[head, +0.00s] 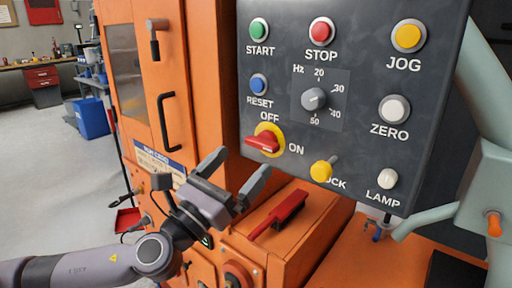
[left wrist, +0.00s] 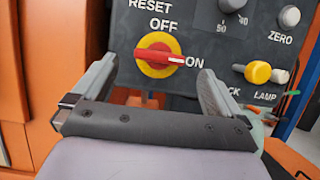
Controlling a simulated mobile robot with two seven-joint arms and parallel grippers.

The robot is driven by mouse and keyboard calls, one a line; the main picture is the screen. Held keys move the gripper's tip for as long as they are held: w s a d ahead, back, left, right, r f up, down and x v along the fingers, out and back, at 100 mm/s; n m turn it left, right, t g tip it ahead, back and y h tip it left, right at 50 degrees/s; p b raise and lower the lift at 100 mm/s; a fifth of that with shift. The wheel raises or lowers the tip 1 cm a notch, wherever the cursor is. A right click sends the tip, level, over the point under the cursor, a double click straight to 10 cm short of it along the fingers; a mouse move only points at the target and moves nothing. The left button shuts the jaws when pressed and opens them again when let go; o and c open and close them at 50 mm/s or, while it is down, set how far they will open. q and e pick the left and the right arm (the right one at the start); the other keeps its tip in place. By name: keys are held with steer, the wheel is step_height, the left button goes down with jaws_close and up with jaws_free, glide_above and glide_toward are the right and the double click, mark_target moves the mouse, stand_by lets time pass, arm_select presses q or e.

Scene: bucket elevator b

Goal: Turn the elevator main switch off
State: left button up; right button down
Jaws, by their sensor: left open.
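The main switch (head: 264,142) is a red handle on a yellow disc, low on the left of the dark control panel (head: 355,170). OFF is printed above it and ON to its right. In the left wrist view the switch handle (left wrist: 160,57) lies nearly level, its white-marked end toward ON. My left gripper (head: 237,170) is open and empty, below and left of the switch in the head view. In the left wrist view the switch shows between and beyond the open fingers (left wrist: 157,76), apart from them. My right gripper is not in view.
Beside the switch are a yellow lock knob (head: 321,171), a white lamp (head: 388,178) and a grey dial (head: 314,99). A red-handled tool or lever (head: 280,214) is on the orange housing below. An orange door with a black handle (head: 167,122) stands left.

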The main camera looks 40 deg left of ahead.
mark_target(258, 145)
arm_select(q)
steer(key=shift+p+x, duration=0.7)
steer(key=shift+x, duration=1.85)
steer(key=c, duration=1)
